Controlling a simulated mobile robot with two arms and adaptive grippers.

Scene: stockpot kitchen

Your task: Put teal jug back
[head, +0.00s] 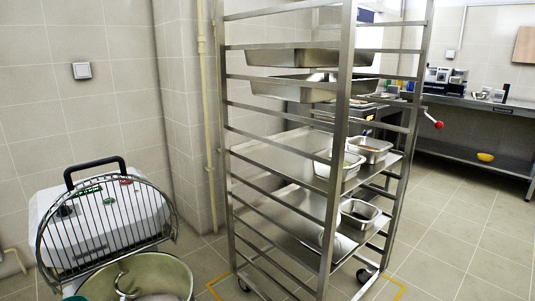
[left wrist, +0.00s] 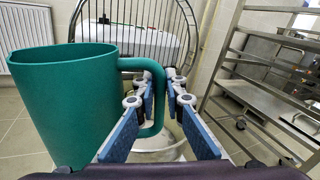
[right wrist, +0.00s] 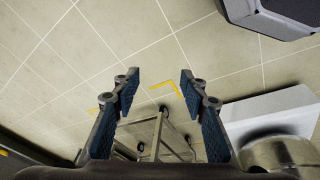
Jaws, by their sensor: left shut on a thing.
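The teal jug (left wrist: 62,100) fills the left side of the left wrist view, upright, with its handle toward my left gripper (left wrist: 158,102). The gripper's padded fingers stand on either side of the handle and are shut on it. In the head view only a small teal piece of the jug (head: 76,298) shows at the bottom edge; the left gripper is out of that picture. My right gripper (right wrist: 157,85) shows in the right wrist view, with its fingers apart and nothing between them, above the tiled floor.
A large mixer (head: 100,215) with a wire guard and steel bowl (head: 165,268) stands at front left; the bowl also shows behind the handle in the left wrist view. A wheeled rack (head: 340,150) with trays and steel pans stands centrally. A counter (head: 480,102) is at back right. Floor there is clear.

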